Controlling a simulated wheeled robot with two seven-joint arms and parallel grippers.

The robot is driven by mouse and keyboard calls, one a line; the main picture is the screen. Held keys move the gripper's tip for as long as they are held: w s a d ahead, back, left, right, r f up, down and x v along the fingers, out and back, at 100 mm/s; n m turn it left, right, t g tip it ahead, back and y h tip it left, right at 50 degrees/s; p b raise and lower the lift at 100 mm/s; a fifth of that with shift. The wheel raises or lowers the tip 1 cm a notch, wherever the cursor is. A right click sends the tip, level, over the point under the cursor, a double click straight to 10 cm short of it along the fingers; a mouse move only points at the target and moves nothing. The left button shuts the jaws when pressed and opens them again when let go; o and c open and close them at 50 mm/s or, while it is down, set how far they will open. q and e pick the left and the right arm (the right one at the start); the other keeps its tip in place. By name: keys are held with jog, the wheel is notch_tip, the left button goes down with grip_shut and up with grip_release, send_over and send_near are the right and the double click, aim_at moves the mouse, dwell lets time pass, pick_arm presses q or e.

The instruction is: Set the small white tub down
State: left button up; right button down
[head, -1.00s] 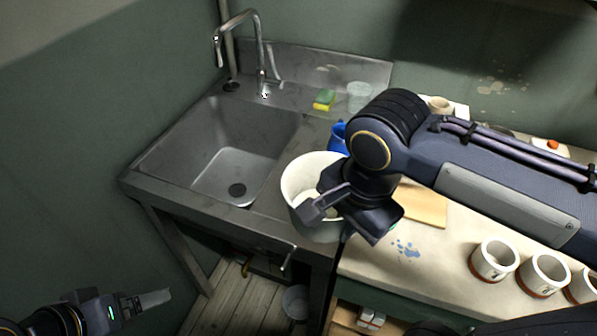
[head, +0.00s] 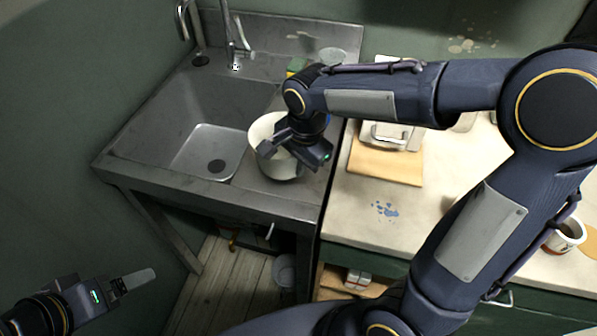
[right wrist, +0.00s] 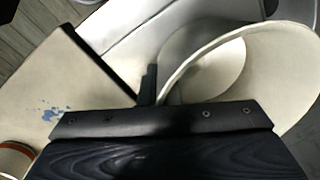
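The small white tub (head: 261,131) is on or just above the right part of the metal sink unit (head: 306,205), beside the basin. I cannot tell whether its base touches. That gripper appears shut on the tub's wall, reaching in over the rim. In the right wrist view, the tub's pale rim (right wrist: 262,33) curves beside a dark finger; the other finger is hidden. My left gripper (head: 138,280) is low at the left, away from everything, and its opening is unclear.
The sink basin (head: 185,120) lies left of the tub, with a tap (head: 228,40) behind. A pale worktop (head: 350,215) with a wooden board (head: 385,163) and blue stain is to the right. A white cup (head: 566,236) stands at far right. A bucket (head: 284,270) is below.

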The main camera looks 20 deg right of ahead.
jog(key=shift+w+f, duration=0.15)
jog(key=shift+f, duration=1.5)
jog(key=shift+f, duration=0.1)
jog(key=c, duration=1.6)
grip_release()
jog(key=shift+c, duration=0.2)
notch_tip(320, 180, up, 12)
jog(key=s, duration=0.1)
jog(key=s+d+f+n+t+y, duration=0.1)
jog(key=s+d+f+n+t, duration=0.1)
jog(key=s+n, duration=0.3)
jog(key=s+d+f+n+t+y, duration=0.2)
jog(key=s+n, duration=0.3)
jog(key=s, duration=0.6)
jog(key=shift+s+d+f+n+p, duration=0.15)
jog(key=shift+s+d+n+p, duration=0.2)
jog(key=shift+d, duration=0.5)
